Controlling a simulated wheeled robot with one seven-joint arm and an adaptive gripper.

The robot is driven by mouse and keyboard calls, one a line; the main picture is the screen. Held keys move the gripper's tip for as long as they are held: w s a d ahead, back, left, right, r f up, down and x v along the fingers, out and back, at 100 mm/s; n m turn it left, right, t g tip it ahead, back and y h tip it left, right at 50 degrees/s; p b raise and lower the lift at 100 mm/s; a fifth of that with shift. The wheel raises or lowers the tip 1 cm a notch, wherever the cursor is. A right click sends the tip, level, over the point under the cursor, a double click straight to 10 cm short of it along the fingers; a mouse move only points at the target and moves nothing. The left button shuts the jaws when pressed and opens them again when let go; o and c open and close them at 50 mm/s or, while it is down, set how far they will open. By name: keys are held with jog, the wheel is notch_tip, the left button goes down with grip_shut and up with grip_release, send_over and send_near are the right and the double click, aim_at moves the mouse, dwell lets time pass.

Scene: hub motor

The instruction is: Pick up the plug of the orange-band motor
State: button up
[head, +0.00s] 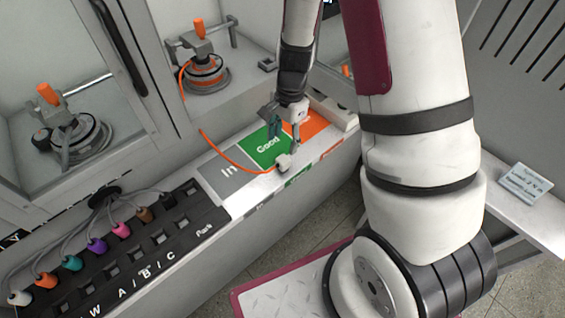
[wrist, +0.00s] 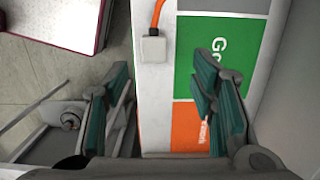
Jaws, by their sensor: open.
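The orange-band motor (head: 206,73) stands on a round base in the bay at the back. An orange cable leaves it, passes partly out of sight behind the frame and reaches a small pale plug (head: 284,162). The plug lies on the white strip in front of the green Good field. In the wrist view the plug (wrist: 153,49) lies ahead of the fingertips, roughly between their lines, with the orange cable leaving its far side. My gripper (head: 285,131) is open and empty above the Good and orange fields. Its teal-padded fingers (wrist: 163,72) show on both sides of the strip.
A grey In field (head: 228,172) lies left of the green Good field (head: 266,144), with an orange field (head: 309,125) to its right. A black rack (head: 130,268) holds several coloured plugs at the left. Another motor (head: 70,135) stands behind glass. A floor gap lies beside the strip.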

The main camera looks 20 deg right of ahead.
aim_at(283, 159)
notch_tip(283, 159, down, 3)
jog(key=shift+s+a+f, duration=0.1)
jog(key=shift+a, duration=0.05)
jog(key=shift+s+a+f, duration=0.1)
jog(key=shift+s+f, duration=0.05)
jog(key=shift+f, duration=0.7)
jog(key=shift+s+a+f, duration=0.1)
jog(key=shift+s+f, duration=0.05)
jog(key=shift+f, duration=0.75)
jog(key=shift+s+f, duration=0.15)
jog(key=shift+f, duration=0.7)
grip_shut()
